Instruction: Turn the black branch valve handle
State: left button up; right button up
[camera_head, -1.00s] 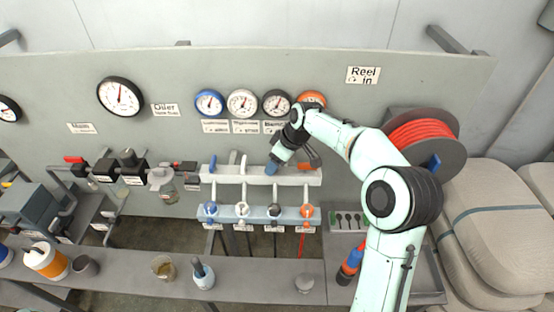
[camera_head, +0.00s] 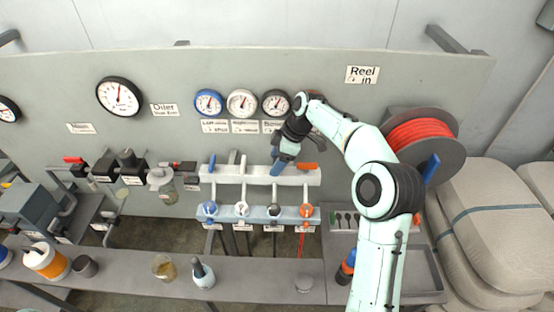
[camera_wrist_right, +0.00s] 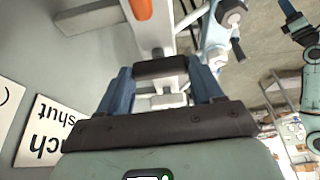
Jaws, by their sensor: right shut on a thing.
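The black branch valve handle (camera_wrist_right: 160,67) lies crosswise between the two blue fingers of my right gripper (camera_wrist_right: 162,88) in the right wrist view. The gripper is shut on it. In the head view my right gripper (camera_head: 277,169) reaches the upper white manifold (camera_head: 230,176) from above and hides the black handle. The orange handle (camera_head: 307,166) is just right of it. The blue handle (camera_head: 212,163) and white handle (camera_head: 233,158) are to its left. A dark, blue-tipped end, likely my left gripper (camera_wrist_right: 288,8), shows small at the wrist view's upper right; its jaws are unclear.
Several gauges hang above the manifold, including a black-rimmed one (camera_head: 276,103). A lower blue-grey manifold (camera_head: 258,213) sits below. The red hose reel (camera_head: 420,132) is to the right. A bench (camera_head: 130,268) with a bottle (camera_head: 203,275) and cups runs in front.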

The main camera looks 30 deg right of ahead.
jog(key=o, duration=1.1)
jog(key=shift+c, duration=0.2)
jog(key=v, duration=1.3)
jog(key=shift+r, duration=0.3)
jog(key=shift+f, duration=0.1)
